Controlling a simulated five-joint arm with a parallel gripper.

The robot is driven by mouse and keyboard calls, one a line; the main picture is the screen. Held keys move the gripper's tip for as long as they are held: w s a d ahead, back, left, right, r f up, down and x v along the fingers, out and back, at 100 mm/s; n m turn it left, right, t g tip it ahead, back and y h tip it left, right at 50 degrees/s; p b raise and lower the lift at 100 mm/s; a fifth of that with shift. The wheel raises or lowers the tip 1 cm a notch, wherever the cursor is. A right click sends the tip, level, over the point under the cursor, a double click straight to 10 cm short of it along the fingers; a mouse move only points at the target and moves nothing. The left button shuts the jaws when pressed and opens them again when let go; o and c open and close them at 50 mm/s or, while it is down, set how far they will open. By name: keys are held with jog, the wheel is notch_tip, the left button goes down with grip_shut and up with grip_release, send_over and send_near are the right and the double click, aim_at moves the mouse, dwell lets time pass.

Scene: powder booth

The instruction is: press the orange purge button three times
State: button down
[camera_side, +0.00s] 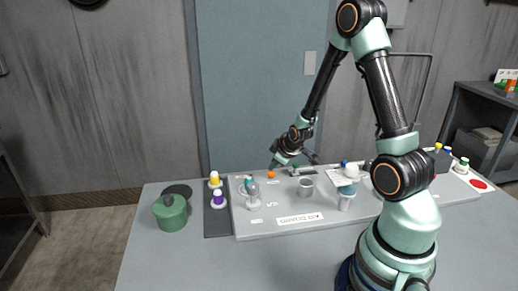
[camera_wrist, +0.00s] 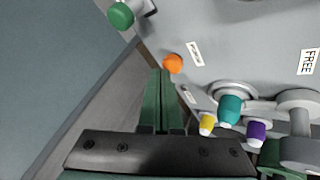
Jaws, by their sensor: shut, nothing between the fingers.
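The orange purge button (camera_side: 271,174) is a small round cap on the grey panel (camera_side: 285,229), near its back left. It also shows in the wrist view (camera_wrist: 173,64), just beyond my fingertips. My gripper (camera_side: 272,167) is shut and empty, with its green fingers pointing down right by the button in the side view. In the wrist view the closed fingertips (camera_wrist: 161,76) end just short of the button's outline. I cannot tell whether they touch it. A white label (camera_wrist: 195,54) lies beside the button.
Yellow-topped (camera_side: 214,178) and purple-topped (camera_side: 218,198) bottles stand left of the panel. A teal cap (camera_wrist: 230,109) shows in the wrist view. A green round knob (camera_wrist: 120,15) is beyond the button.

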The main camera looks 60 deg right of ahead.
aim_at(273, 174)
jog(key=shift+f, duration=0.4)
dwell(0.4)
dwell(0.4)
jog(key=shift+r, duration=0.85)
jog(key=shift+r, duration=2.5)
jog(key=shift+a, duration=0.1)
jog(key=s+a+r+m+y, duration=0.1)
jog(key=s+a+r+y, duration=0.1)
jog(key=a+r, duration=0.95)
jog(key=s+a+r+m+y, duration=0.1)
jog(key=s+a+r, duration=0.2)
jog(key=s+a, duration=0.5)
jog(key=shift+s+a+r+g+y, duration=0.2)
jog(key=shift+s+a+g+y, duration=0.15)
jog(key=shift+a, duration=0.7)
